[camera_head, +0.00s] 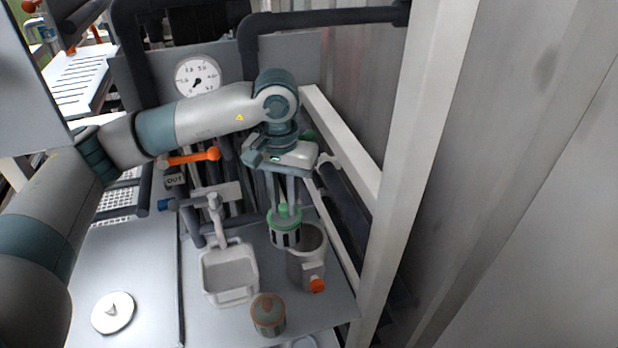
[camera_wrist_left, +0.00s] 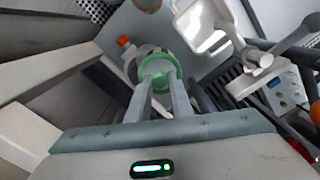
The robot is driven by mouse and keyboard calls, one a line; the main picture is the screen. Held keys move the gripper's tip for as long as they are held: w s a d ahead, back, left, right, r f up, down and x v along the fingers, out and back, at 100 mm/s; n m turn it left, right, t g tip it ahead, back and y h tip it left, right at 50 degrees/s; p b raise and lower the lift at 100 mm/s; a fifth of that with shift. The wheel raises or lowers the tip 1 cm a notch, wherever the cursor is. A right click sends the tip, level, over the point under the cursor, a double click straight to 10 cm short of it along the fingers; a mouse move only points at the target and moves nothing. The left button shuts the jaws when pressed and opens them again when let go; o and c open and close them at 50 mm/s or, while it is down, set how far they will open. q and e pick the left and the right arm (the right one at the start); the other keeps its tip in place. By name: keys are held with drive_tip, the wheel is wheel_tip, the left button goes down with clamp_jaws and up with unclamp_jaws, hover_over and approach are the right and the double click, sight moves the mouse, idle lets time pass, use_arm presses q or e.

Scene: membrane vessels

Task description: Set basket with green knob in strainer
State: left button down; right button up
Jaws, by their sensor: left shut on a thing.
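My left gripper (camera_head: 284,206) points down and is shut on the green knob (camera_head: 285,213) of a basket. The basket (camera_head: 285,236) has a green top ring and dark slots in its side. It hangs upright at the upper left of the strainer (camera_head: 308,267), a grey cup with an orange knob on its front, and covers part of its rim. I cannot tell whether the basket's bottom is inside the strainer. In the left wrist view, the fingers (camera_wrist_left: 160,84) close on the green knob, and the green ring (camera_wrist_left: 157,65) hides most of the strainer. My right gripper is not in view.
A white square basin (camera_head: 230,275) under a tap stands left of the strainer. A brown-topped jar (camera_head: 268,314) stands in front. A white round lid (camera_head: 113,312) lies at the left. A pale post and rail (camera_head: 350,160) bound the right side.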

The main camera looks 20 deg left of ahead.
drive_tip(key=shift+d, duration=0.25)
